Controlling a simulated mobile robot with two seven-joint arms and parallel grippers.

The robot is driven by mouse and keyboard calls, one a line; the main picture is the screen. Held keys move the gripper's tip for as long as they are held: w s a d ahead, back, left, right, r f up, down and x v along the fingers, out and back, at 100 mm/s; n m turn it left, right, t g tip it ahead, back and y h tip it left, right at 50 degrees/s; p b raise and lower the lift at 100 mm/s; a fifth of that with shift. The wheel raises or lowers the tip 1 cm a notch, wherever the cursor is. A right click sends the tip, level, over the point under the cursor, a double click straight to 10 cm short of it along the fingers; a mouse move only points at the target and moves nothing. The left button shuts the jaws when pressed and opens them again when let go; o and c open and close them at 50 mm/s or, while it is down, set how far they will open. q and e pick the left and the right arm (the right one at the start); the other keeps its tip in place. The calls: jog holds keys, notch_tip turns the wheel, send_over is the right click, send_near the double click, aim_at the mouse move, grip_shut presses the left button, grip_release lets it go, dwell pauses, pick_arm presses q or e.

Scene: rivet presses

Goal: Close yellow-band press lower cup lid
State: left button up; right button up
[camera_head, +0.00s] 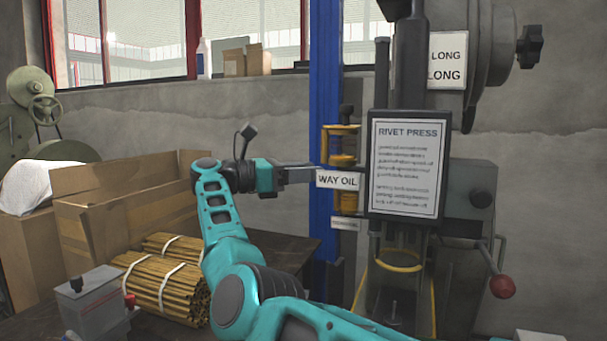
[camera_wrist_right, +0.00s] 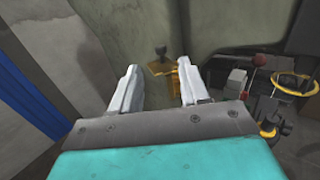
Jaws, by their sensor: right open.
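The press with a yellow band (camera_head: 398,262) stands at the right in the head view; the band also shows in the wrist view (camera_wrist_right: 297,83). Yellow-framed oil cups (camera_head: 345,145) are stacked on its left side, partly covered by the WAY OIL sign (camera_head: 338,180). I cannot tell the lower cup's lid state. My right gripper (camera_head: 314,173) points right at the sign's left edge. In the wrist view the right gripper (camera_wrist_right: 158,75) is open and empty. A yellow part with a black knob (camera_wrist_right: 160,58) lies beyond its fingertips, apparently apart from them. My left gripper is out of view.
A blue post (camera_head: 325,90) stands behind the cups. The RIVET PRESS board (camera_head: 407,165) hangs in front of the press. A red-knobbed lever (camera_head: 502,286) juts out at right. Cardboard boxes (camera_head: 130,215) and bundled rods (camera_head: 160,285) occupy the left of the table.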

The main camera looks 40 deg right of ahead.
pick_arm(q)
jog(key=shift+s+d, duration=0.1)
pick_arm(e)
jog(key=s+d+r+t+y+p, duration=0.1)
jog(key=d+r+t+y+p, duration=0.15)
jog(key=r+y+p, duration=0.4)
jog(key=s+d+r+t+y+p, duration=0.1)
jog(key=d+r+t+y+p, duration=0.15)
jog(key=r+y+p, duration=0.4)
jog(key=shift+t+h, duration=0.3)
jog(key=shift+t, duration=0.1)
jog(key=x, duration=0.3)
jog(key=b+x, duration=0.1)
jog(key=x, duration=0.7)
jog(key=shift+a+f+b, duration=0.15)
jog(key=shift+a+b, duration=0.2)
jog(key=shift+a, duration=0.05)
jog(key=shift+d+f, duration=0.25)
jog(key=shift+f, duration=0.4)
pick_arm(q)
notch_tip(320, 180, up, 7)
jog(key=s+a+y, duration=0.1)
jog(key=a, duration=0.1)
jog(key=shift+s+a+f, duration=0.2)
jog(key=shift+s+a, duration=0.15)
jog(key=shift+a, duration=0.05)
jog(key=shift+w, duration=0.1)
pick_arm(e)
jog(key=shift+c, duration=0.2)
